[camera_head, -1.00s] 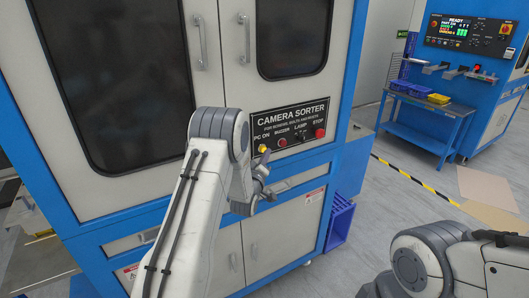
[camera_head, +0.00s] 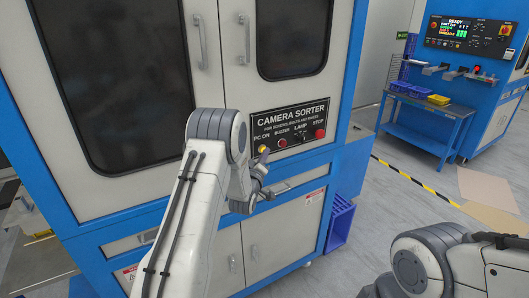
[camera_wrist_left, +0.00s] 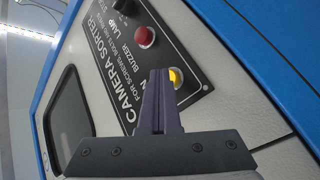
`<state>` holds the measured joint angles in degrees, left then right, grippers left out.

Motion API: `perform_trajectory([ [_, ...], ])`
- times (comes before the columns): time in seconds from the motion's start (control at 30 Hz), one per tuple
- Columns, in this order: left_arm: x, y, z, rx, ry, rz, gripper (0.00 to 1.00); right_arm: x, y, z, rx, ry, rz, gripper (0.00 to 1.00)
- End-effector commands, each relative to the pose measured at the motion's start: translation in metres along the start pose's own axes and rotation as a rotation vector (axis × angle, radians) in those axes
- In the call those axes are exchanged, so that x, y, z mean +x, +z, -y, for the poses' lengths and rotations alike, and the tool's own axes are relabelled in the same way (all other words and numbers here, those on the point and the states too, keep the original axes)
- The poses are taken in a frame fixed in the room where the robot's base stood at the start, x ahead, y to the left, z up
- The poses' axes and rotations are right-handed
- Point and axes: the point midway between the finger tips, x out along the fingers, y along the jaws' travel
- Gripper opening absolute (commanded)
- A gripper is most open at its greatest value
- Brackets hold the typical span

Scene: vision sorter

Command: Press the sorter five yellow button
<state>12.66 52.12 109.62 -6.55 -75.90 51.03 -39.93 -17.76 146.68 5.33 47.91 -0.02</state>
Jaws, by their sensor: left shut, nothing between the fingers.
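The yellow button (camera_head: 263,149) sits at the left end of the black CAMERA SORTER panel (camera_head: 291,118), under the label PC ON. In the left wrist view the yellow button (camera_wrist_left: 176,78) looks bright and is partly covered by my fingers. My left gripper (camera_head: 264,157) is shut and empty, with its fingertips (camera_wrist_left: 161,74) right by the button. I cannot tell whether they touch it. My right arm (camera_head: 435,265) shows at the lower right, but its gripper is out of view.
A red buzzer button (camera_head: 282,142), a dark lamp switch (camera_head: 300,137) and a red stop button (camera_head: 320,133) share the panel. Door handles (camera_head: 245,38) stick out above. A blue cart (camera_head: 425,120) stands at the right, with open floor before it.

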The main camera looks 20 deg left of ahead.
Motion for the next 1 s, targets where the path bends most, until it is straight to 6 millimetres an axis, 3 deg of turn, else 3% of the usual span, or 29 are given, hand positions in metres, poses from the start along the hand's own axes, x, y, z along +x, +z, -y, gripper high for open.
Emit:
perform_trajectory([
  [1.0,-0.013,0.009,-0.010,0.000,0.000,-0.001,0.00,0.004,0.000,0.000,0.000,0.000,0.000,0.50],
])
